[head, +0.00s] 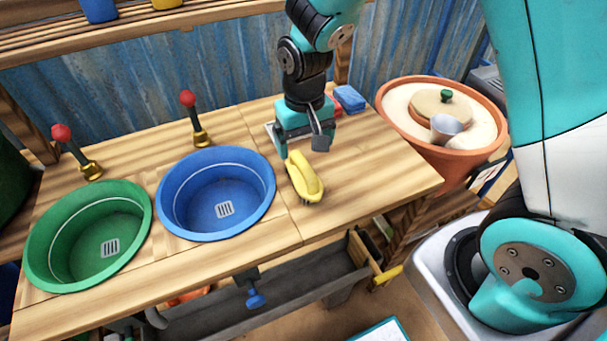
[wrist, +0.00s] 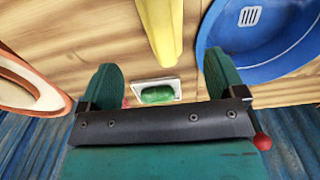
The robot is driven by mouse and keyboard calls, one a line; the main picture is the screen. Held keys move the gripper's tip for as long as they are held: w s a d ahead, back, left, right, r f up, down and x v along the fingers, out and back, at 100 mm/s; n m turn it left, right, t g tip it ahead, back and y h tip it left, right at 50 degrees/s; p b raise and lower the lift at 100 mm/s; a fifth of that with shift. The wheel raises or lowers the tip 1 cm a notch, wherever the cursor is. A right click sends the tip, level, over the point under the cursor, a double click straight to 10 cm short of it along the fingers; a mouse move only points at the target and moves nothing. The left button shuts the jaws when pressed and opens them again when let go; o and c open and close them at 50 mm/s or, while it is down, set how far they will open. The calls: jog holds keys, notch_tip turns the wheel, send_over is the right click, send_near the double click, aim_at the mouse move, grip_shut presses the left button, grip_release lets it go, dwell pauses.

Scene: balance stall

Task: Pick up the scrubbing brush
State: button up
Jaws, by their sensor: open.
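The scrubbing brush (head: 304,177) is yellow with dark bristles underneath and lies on the wooden counter, just right of the blue basin. In the wrist view its yellow body (wrist: 161,28) shows at the top middle, beyond the fingertips and roughly between their lines. My gripper (head: 302,150) is above the counter at the far end of the brush, with its fingers apart and nothing between them. In the wrist view my gripper (wrist: 160,80) shows both teal fingers spread wide. I cannot tell its exact height above the brush.
A blue basin (head: 180,208) and a green basin (head: 45,252) are set in the counter (head: 370,185). A green soap (wrist: 157,94) lies in a white dish. Blue sponges (head: 349,98) sit behind my gripper. A terracotta pot (head: 440,155) stands right. The counter's right front is clear.

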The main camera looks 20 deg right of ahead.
aim_at(303, 164)
notch_tip(303, 164, down, 3)
jog(key=shift+f, duration=0.1)
jog(key=f, duration=0.4)
jog(key=shift+s+a+f+p, duration=0.1)
jog(key=shift+s+a+p, duration=0.15)
jog(key=shift+s+p, duration=0.1)
jog(key=shift+f, duration=0.5)
jog(key=c, duration=1.2)
jog(key=shift+o, duration=0.2)
jog(key=shift+r, duration=0.15)
notch_tip(303, 164, up, 20)
